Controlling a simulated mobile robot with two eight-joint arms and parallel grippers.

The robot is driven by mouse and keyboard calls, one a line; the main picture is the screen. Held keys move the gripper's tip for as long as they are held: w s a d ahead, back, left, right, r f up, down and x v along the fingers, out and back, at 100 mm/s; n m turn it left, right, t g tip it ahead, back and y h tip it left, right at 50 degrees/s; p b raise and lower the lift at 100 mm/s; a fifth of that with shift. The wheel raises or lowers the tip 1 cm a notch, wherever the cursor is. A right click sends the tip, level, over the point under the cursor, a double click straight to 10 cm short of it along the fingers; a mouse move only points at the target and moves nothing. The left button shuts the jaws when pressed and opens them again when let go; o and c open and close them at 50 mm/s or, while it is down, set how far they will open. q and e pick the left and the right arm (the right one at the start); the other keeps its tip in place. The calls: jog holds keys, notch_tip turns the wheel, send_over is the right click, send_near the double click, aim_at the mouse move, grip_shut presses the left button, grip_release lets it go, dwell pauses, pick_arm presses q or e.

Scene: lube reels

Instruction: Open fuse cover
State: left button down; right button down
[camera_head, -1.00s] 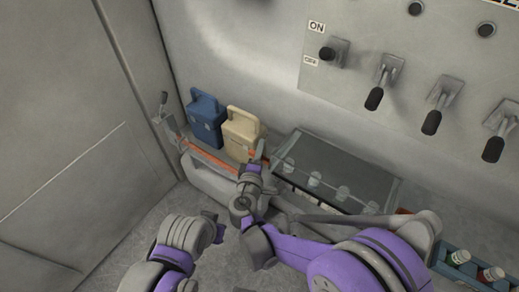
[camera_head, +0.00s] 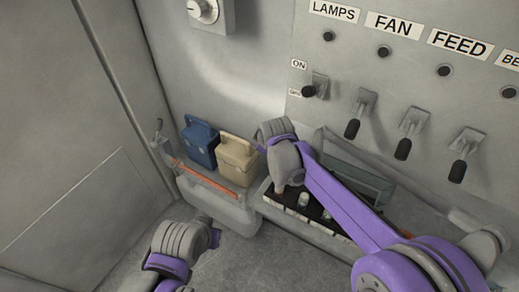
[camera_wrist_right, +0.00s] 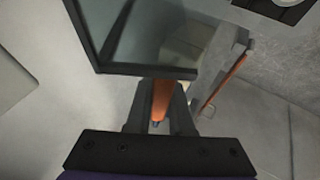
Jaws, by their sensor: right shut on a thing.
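The fuse cover, a dark-framed clear panel, is raised and tilted up over the fuse box in the head view (camera_head: 358,178). Its dark frame and glass fill the upper part of the right wrist view (camera_wrist_right: 150,66). My right gripper (camera_wrist_right: 156,108) is shut on the cover's orange tab (camera_wrist_right: 162,98). In the head view my right wrist hides its fingers and part of the cover. The fuse box (camera_head: 268,207) below shows pale fuses in a dark interior. My left arm is low in the head view, away from the box; its fingers are not clear.
A blue container (camera_head: 199,143) and a beige container (camera_head: 236,158) stand in a grey bin (camera_head: 222,208) with an orange front strip, left of the fuse box. Black-handled switches (camera_head: 404,148) line the wall above. Floor in front is clear.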

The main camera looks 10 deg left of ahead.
jog(key=shift+w+d+r+m+g+y+p, duration=0.15)
jog(key=shift+w+d+g, duration=0.15)
jog(key=shift+w, duration=0.3)
jog(key=shift+w+d+m+g+y+p, duration=0.1)
jog(key=shift+w+d+g, duration=0.05)
jog(key=shift+w+g, duration=0.4)
jog(key=shift+w+d+r+m+g+y+p, duration=0.15)
jog(key=shift+w+d+g, duration=0.1)
jog(key=shift+w, duration=0.4)
jog(key=shift+f, duration=0.1)
jog(key=c, duration=0.8)
grip_release()
jog(key=shift+w, duration=0.1)
